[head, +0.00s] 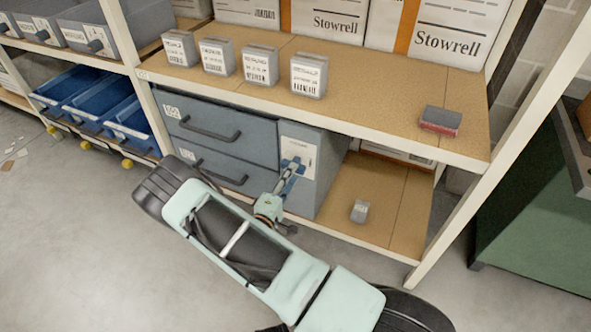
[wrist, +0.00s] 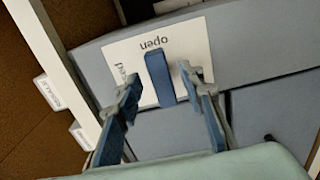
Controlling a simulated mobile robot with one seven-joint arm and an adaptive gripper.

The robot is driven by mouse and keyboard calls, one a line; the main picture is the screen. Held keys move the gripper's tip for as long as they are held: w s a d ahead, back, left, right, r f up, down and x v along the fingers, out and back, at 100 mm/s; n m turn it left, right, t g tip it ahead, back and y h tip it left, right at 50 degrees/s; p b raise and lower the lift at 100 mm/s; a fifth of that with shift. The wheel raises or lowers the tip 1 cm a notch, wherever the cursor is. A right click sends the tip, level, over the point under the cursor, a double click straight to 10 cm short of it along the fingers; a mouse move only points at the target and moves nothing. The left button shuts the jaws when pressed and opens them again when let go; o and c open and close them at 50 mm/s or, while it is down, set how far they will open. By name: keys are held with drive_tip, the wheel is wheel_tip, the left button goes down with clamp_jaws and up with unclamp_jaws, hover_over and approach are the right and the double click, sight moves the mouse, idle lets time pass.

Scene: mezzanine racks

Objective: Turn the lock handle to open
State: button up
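The lock handle (wrist: 158,80) is a blue bar on a white label plate on the grey-blue cabinet; the plate (head: 301,149) also shows in the head view. The word "open", upside down in the wrist view, is just beyond the bar's upper end. A second word at the left is partly hidden by a finger. My gripper (wrist: 160,84) is open, with its fingertips on either side of the bar. A gap shows at the left; the right fingertip is close to the bar, and I cannot tell if it touches. In the head view my gripper (head: 287,183) is at the plate.
The cabinet's drawers (head: 205,127) are shut, left of the plate. The shelf above holds several small grey boxes (head: 309,77) and a red-and-grey block (head: 441,121). A small grey box (head: 360,211) stands on the lower shelf at right. A rack upright (head: 440,235) is farther right.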

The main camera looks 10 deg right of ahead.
drive_tip(key=v, duration=0.8)
